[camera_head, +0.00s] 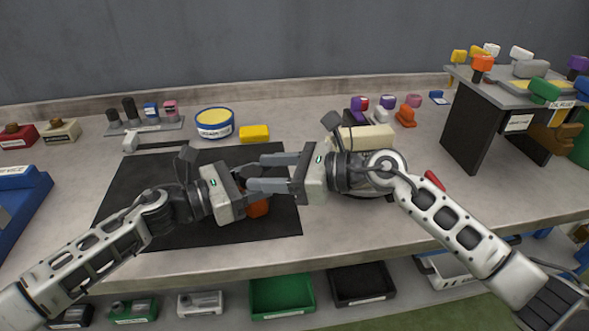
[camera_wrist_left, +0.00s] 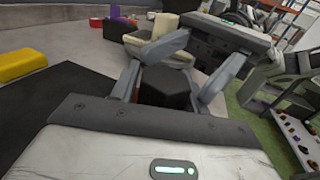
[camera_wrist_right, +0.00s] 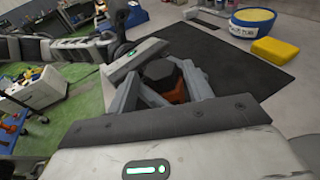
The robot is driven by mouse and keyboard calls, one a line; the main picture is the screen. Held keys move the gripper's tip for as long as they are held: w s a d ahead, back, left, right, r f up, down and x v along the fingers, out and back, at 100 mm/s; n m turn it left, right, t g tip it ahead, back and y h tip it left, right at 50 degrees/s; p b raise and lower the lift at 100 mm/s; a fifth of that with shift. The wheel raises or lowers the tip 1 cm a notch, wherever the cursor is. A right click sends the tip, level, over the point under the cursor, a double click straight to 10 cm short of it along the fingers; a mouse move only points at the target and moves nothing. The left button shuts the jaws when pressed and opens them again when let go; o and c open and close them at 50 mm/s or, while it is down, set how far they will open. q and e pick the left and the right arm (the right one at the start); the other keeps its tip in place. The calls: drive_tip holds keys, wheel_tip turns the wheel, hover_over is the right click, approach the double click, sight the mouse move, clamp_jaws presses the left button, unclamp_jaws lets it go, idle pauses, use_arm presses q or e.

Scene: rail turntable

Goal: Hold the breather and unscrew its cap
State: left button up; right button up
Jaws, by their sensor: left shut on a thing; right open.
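The breather has an orange body (camera_head: 258,208) and a dark cap (camera_head: 250,171), mostly hidden behind the grippers above the black mat. My left gripper (camera_head: 256,187) is shut on the breather from the left. In the left wrist view the dark, faceted cap (camera_wrist_left: 166,87) shows between its fingers. My right gripper (camera_head: 266,172) is open and comes in from the right, its fingers on either side of the cap. In the right wrist view the cap (camera_wrist_right: 159,71) sits above the orange body (camera_wrist_right: 178,92); I cannot tell whether the right fingers touch it.
The black mat (camera_head: 125,190) lies on the grey bench. A blue tray (camera_head: 32,200) is left; a raised shelf (camera_head: 460,125) with several coloured pieces stands right.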

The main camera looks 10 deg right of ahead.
drive_tip(key=shift+w+a, duration=0.2)
drive_tip(key=shift+a, duration=0.35)
drive_tip(key=c, duration=0.8)
drive_tip(key=shift+w+d+n+g+y, duration=0.1)
drive_tip(key=shift+w+n+g+y, duration=0.2)
drive_tip(key=shift+n+g, duration=0.7)
drive_tip(key=shift+c, duration=0.2)
drive_tip(key=n+g, duration=0.2)
drive_tip(key=g, duration=0.1)
drive_tip(key=n+g, duration=0.1)
drive_tip(key=g, duration=0.1)
drive_tip(key=shift+w+n+y, duration=0.3)
drive_tip(key=shift+s+r+n+g, duration=0.3)
drive_tip(key=shift+s+g, duration=0.1)
drive_tip(key=shift+g, duration=0.1)
drive_tip(key=o, duration=1.2)
